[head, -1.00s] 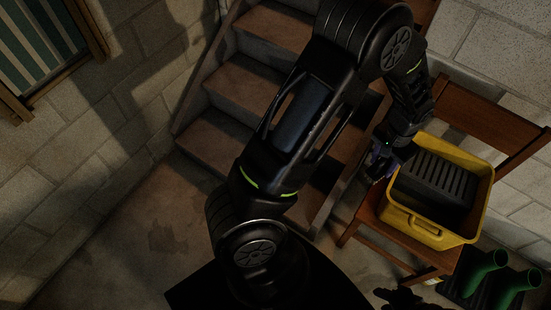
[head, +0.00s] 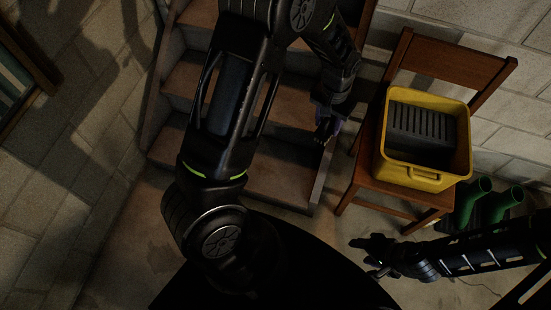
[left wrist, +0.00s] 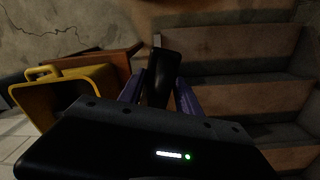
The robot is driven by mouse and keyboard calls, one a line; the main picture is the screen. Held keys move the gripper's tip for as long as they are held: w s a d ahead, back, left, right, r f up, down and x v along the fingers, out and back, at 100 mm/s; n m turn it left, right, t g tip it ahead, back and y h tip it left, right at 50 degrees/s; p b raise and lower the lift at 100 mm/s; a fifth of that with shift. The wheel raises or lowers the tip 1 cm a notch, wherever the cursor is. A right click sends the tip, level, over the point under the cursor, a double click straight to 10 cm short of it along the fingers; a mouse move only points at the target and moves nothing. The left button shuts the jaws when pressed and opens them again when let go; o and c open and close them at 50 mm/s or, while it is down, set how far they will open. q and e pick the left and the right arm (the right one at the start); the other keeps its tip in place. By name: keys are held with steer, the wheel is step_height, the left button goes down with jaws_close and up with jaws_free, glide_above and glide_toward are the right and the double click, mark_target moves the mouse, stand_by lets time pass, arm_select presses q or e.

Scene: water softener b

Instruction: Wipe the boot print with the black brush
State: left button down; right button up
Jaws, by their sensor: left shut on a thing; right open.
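My left gripper (head: 325,122) is raised in front of the stairs, left of the chair. In the left wrist view its two purple fingers (left wrist: 158,92) are shut on the black brush (left wrist: 162,76), a dark block-like shape standing between them. In the head view the brush is small and hard to tell from the dark gripper. My right gripper (head: 372,252) is open and empty, low over the floor in front of the chair. A faint dark patch on the floor (head: 158,247) lies at lower left; I cannot tell whether it is the boot print.
A wooden chair (head: 364,185) bears a yellow tub (head: 412,176) with a dark ribbed thing (head: 422,125) inside. Green boots (head: 497,205) stand right of the chair. Wooden-topped stairs (head: 275,140) rise behind my left arm. Bare floor (head: 120,265) shows at lower left.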

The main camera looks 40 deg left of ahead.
steer(key=o, duration=0.9)
steer(key=f+b, duration=1)
steer(key=f, duration=0.1)
steer(key=w+f+b, duration=0.1)
steer(key=f+b, duration=0.4)
steer(key=shift+d+f+b, duration=0.25)
steer(key=shift+d+b, duration=0.1)
steer(key=shift+b, duration=0.05)
arm_select(q)
steer(key=a+f+n+b, duration=0.2)
steer(key=a+f+b, duration=0.4)
steer(key=f, duration=0.9)
steer(key=a+f+n+b, duration=0.2)
steer(key=a+f+b, duration=0.4)
steer(key=f, duration=0.8)
steer(key=a+f+n+b, duration=0.3)
steer(key=a+f+b, duration=0.3)
steer(key=f+b, duration=0.4)
step_height(320, 180, down, 6)
steer(key=shift+w+a+r, duration=0.15)
steer(key=shift+w+a, duration=0.1)
steer(key=shift+w, duration=0.15)
arm_select(e)
steer(key=shift+t, duration=0.4)
steer(key=f, duration=0.7)
steer(key=w+f, duration=0.1)
steer(key=f, duration=0.6)
steer(key=d+f, duration=0.1)
steer(key=f, duration=0.7)
steer(key=shift+w, duration=0.3)
